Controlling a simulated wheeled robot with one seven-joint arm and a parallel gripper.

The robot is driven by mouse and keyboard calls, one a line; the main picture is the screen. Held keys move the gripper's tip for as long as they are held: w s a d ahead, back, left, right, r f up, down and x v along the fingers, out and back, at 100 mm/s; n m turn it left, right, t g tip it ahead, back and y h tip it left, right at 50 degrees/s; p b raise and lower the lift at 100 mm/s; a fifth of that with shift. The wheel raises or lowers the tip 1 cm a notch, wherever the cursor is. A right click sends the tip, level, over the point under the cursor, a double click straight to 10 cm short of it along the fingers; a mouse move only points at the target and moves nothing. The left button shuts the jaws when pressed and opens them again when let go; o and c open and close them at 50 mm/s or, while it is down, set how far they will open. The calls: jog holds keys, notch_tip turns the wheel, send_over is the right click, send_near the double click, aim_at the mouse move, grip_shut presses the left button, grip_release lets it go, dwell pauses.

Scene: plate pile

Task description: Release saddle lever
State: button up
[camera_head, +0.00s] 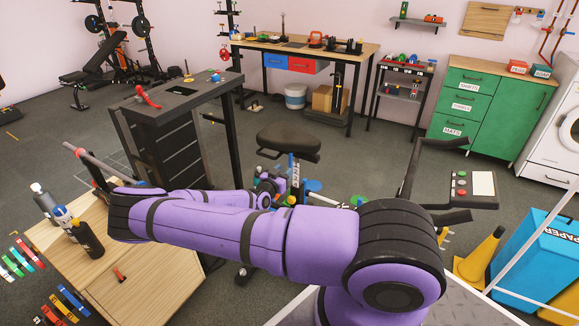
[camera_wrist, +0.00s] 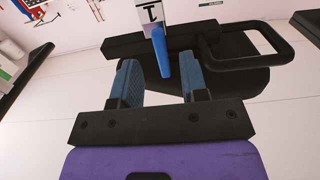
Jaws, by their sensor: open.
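The exercise bike's black saddle (camera_head: 288,142) stands beyond my arm in the head view, on a post with a numbered scale (camera_head: 296,172). A narrow blue part (camera_head: 291,163) shows beside this post. In the wrist view, a blue lever (camera_wrist: 161,52) hangs from a black collar-like bar, below a white numbered strip (camera_wrist: 150,14). My gripper (camera_wrist: 162,78) is open, with a blue-grey finger on each side of the lever's line. The lever's tip lies near the gap between the fingers; I see no contact. In the head view, my upper arm mostly hides the gripper.
In the wrist view, a black looped handle (camera_wrist: 262,30) stands close to the right finger. In the head view, the bike's console (camera_head: 470,188) is to the right, a wooden cabinet (camera_head: 150,280) at left, and a dark stand (camera_head: 180,100) behind.

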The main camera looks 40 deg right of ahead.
aim_at(290, 165)
jog(key=shift+x, duration=2.3)
grip_shut()
